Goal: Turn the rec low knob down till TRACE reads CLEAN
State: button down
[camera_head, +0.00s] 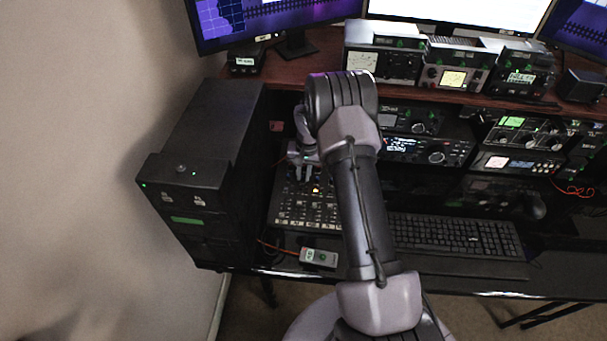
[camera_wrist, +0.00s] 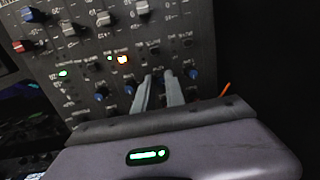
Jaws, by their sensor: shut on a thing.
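My gripper (camera_wrist: 158,76) reaches over a dark control panel (camera_wrist: 70,30) with rows of knobs, and its two pale fingers are closed around a small knob. That knob is mostly hidden between the fingertips, and its label is too small to read. Blue-capped knobs stand on either side, one to the left (camera_wrist: 99,94) and one to the right (camera_wrist: 191,73). In the head view my gripper (camera_head: 303,172) is over the upper part of the same panel (camera_head: 290,215), partly hidden by my arm. I cannot make out a TRACE reading in either view.
An orange-lit button (camera_wrist: 124,59) and a green light (camera_wrist: 63,73) glow on the panel. A black cabinet (camera_head: 215,130) stands left of the panel, a keyboard (camera_head: 455,237) to the right, and a small grey box (camera_head: 318,257) at the front edge. Rack units (camera_head: 430,150) stand behind.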

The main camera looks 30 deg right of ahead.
jog(key=c, duration=1.7)
grip_release()
jog(key=shift+r, duration=0.15)
jog(key=r+p, duration=0.1)
jog(key=r, duration=0.4)
jog(key=r+p, duration=0.1)
jog(key=r, duration=0.5)
jog(key=s+d+r+p, duration=0.1)
jog(key=r+p, duration=0.1)
jog(key=r, duration=0.4)
